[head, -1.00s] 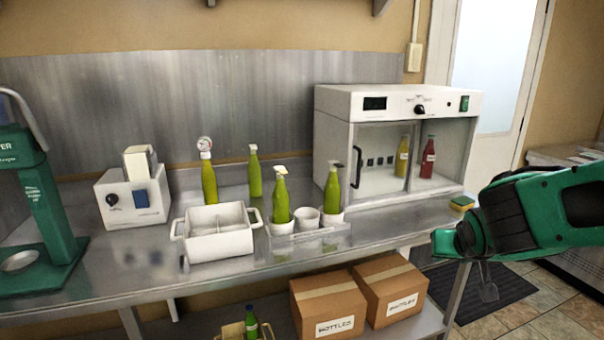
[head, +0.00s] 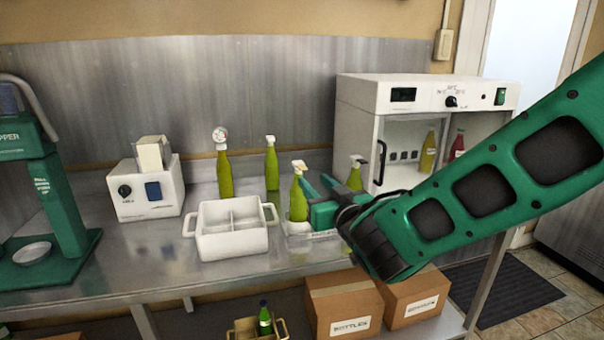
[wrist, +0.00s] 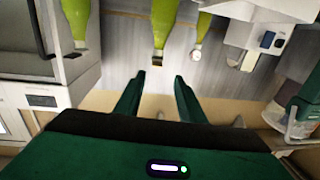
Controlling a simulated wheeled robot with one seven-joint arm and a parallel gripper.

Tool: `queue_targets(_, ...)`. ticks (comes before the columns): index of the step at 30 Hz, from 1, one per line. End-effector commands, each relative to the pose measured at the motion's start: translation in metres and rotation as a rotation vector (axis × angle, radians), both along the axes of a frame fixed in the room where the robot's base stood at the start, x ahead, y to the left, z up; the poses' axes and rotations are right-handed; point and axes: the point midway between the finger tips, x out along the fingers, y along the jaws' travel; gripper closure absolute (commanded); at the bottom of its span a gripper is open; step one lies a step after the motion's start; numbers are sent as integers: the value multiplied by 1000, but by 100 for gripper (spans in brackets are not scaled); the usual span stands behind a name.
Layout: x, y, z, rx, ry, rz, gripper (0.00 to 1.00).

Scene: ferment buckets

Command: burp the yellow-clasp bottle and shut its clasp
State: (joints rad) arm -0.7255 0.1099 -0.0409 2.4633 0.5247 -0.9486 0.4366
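Two green bottles stand in a white rack on the counter, the left rack bottle (head: 298,196) and the right rack bottle (head: 355,176), both with pale tops. Another green bottle (head: 271,166) stands behind, and one with a gauge (head: 223,168) is at left. I cannot tell which has a yellow clasp. My gripper (head: 318,190) reaches over the rack between its bottles and hides part of it. In the wrist view, which looks upside down, my gripper (wrist: 159,76) is open with nothing between the fingers. A bottle top (wrist: 158,60) shows beyond the fingertips.
A white two-part bin (head: 232,243) sits left of the rack. A white cabinet (head: 353,120) holding a yellow and a red bottle stands close at right. A white machine (head: 147,195) and a green capper (head: 72,220) are at left. Boxes (head: 345,300) sit below the counter.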

Motion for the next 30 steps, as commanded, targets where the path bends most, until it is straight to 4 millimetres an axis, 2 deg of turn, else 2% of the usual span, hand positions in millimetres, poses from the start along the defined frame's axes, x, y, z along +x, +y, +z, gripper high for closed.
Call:
queue_targets(6,40,7,-1,-1,2,-12,64)
queue_targets(12,66,17,-1,0,1,-13,64)
queue_targets(18,79,22,-1,-1,1,-12,64)
queue_targets(27,80,23,-1,-2,1,-12,64)
queue_targets(29,80,23,-1,-2,1,-12,76)
queue_targets(30,80,23,-1,-2,1,-12,86)
